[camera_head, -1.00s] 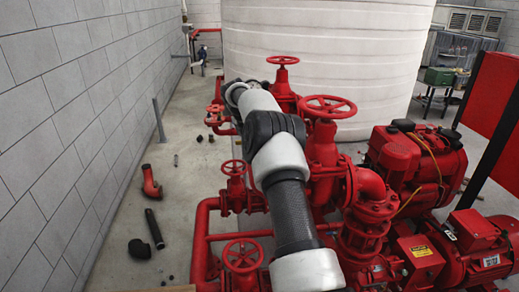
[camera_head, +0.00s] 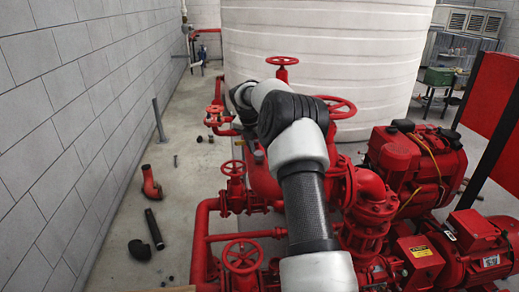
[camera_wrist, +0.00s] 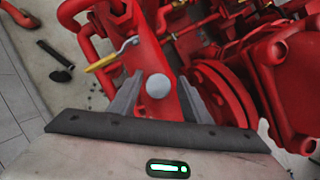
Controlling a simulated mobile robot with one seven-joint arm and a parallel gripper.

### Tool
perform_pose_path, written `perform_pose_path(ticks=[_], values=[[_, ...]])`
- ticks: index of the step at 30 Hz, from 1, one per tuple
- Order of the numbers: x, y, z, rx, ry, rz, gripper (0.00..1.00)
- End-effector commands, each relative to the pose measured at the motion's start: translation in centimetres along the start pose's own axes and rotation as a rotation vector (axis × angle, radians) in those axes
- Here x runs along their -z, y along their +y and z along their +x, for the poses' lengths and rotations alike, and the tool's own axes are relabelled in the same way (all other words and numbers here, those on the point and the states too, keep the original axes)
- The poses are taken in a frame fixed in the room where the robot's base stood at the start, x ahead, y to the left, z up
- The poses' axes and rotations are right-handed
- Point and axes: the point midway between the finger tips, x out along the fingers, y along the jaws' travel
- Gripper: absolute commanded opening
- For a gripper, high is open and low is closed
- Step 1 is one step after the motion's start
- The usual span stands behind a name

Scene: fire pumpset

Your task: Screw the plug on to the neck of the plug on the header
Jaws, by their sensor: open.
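My gripper (camera_wrist: 158,92) shows in the wrist view with its two grey fingers apart. A pale grey round face (camera_wrist: 157,86) on a red part appears between the fingers; I cannot tell whether it is the plug, the neck or another fitting, nor whether the fingers touch it. The red header pipework (camera_head: 203,235) runs along the left side of the pumpset in the head view. In that view my gripper is hidden, and I cannot pick out the plug or its neck. Small dark pieces (camera_head: 198,138) lie on the floor near the far pipework, too small to identify.
Red handwheels (camera_head: 242,256) and valves crowd around my arm. A yellow-handled lever (camera_wrist: 105,62) lies left of the fingers in the wrist view.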

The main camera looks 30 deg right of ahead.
Motion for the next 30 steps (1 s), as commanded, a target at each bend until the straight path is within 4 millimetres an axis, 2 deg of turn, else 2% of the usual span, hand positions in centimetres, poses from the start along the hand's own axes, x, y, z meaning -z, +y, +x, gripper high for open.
perform_pose_path(ticks=[9,14,20,30], values=[[-0.03,-0.08,0.03,-0.138,0.001,-0.323,0.44],[-0.03,-0.04,0.05,-0.17,0.0,-0.402,0.44],[-0.1,-0.19,0.13,-0.275,0.001,-0.645,0.44],[-0.01,0.03,0.01,-0.306,-0.001,-0.732,0.44]])
